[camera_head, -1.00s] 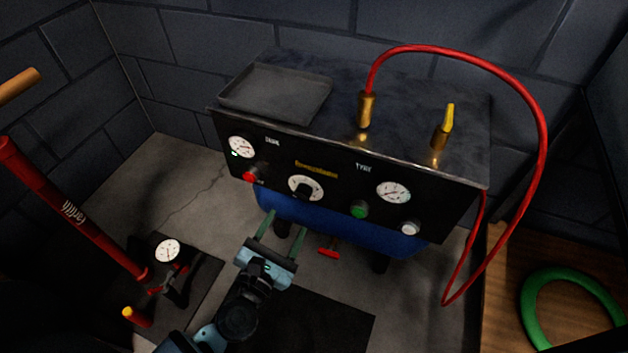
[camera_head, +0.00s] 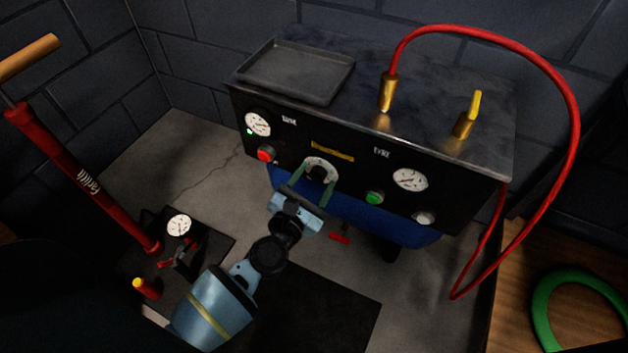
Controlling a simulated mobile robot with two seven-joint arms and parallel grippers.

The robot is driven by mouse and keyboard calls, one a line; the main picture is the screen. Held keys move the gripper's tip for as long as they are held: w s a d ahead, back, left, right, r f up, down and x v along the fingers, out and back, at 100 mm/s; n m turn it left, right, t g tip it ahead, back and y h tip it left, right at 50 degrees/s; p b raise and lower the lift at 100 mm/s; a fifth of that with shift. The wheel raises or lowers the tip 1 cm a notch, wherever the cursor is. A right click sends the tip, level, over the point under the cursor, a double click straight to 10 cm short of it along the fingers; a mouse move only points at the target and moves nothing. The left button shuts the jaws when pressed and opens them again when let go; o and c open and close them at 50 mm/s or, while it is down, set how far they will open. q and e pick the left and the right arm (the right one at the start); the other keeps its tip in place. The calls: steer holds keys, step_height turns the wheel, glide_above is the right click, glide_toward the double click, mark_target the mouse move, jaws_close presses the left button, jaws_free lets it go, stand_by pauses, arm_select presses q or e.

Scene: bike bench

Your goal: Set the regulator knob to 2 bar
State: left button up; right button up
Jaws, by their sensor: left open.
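The regulator knob (camera_head: 317,173) is black, on a white round dial (camera_head: 321,164) in the middle of the compressor's black front panel (camera_head: 345,180). My left gripper (camera_head: 315,182) is open, with its two green fingers pointing up at the dial, one on each side of the knob. I cannot tell whether the fingers touch the knob. The fingers cover the lower part of the dial, and the knob's setting is too small to read. My right gripper is not in view.
On the panel are a left gauge (camera_head: 257,125), a red button (camera_head: 266,153), a green button (camera_head: 374,198) and a right gauge (camera_head: 410,180). A red hose (camera_head: 574,130) loops at right. A red floor pump (camera_head: 75,170) stands at left. A grey tray (camera_head: 296,70) lies on top.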

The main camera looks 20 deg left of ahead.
arm_select(q)
steer(key=shift+w, duration=0.1)
steer(key=c, duration=0.7)
steer(key=shift+c, duration=1.4)
steer(key=shift+m, duration=0.3)
